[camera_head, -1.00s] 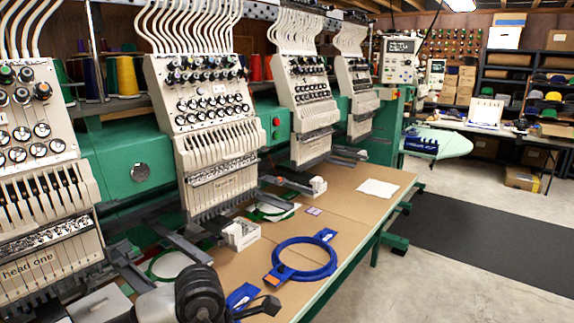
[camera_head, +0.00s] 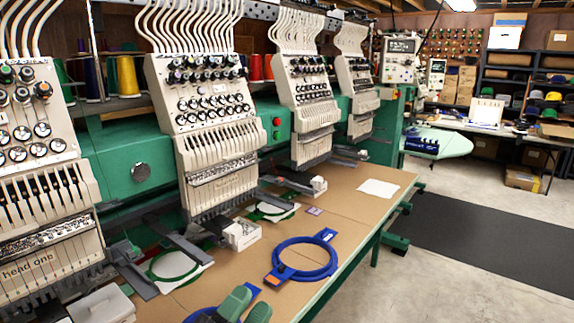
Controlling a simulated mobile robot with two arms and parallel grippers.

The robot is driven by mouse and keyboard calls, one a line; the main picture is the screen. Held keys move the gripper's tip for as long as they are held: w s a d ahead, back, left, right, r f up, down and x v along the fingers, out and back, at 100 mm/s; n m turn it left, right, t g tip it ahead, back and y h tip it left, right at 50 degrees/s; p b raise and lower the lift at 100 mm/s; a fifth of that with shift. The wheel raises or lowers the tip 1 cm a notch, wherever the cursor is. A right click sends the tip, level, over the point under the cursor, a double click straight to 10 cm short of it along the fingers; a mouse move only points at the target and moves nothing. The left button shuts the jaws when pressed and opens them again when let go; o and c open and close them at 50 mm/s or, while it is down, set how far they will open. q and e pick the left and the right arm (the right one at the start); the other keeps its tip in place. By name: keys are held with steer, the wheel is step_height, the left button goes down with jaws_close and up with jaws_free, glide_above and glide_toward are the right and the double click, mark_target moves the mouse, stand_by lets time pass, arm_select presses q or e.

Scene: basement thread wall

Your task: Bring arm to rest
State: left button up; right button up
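Two green finger pads of my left gripper (camera_head: 249,305) rise from the bottom edge of the head view. They stand a little apart, with nothing seen held between them. They overlap the view of a second blue hoop (camera_head: 199,315), partly hidden and cut off by the bottom edge. The rest of my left arm is out of view. My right gripper is not in view.
A blue hoop (camera_head: 304,275) lies on the brown table (camera_head: 350,215), beside the embroidery heads (camera_head: 210,125). Green hoops (camera_head: 173,264), a small white box (camera_head: 240,235) and a white sheet (camera_head: 378,188) are also there.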

arm_select(q)
steer(key=s+a+f+n+g+y, duration=0.1)
steer(key=a+f+n+g+y, duration=0.3)
steer(key=a+f+n+y, duration=0.85)
steer(key=s+a+f+n+g+y, duration=0.1)
steer(key=s+f+n+g, duration=0.2)
steer(key=s+f+g, duration=0.45)
steer(key=s+a+f+n+g, duration=0.2)
steer(key=s+f+n+g, duration=0.15)
steer(key=s+f, duration=0.6)
step_height(320, 180, down, 25)
steer(key=s+g, duration=0.2)
steer(key=s+a+f+m+g, duration=0.1)
steer(key=s+a+f, duration=0.1)
steer(key=s+f, duration=1.3)
steer(key=shift+s+a, duration=0.2)
steer(key=shift+s, duration=0.4)
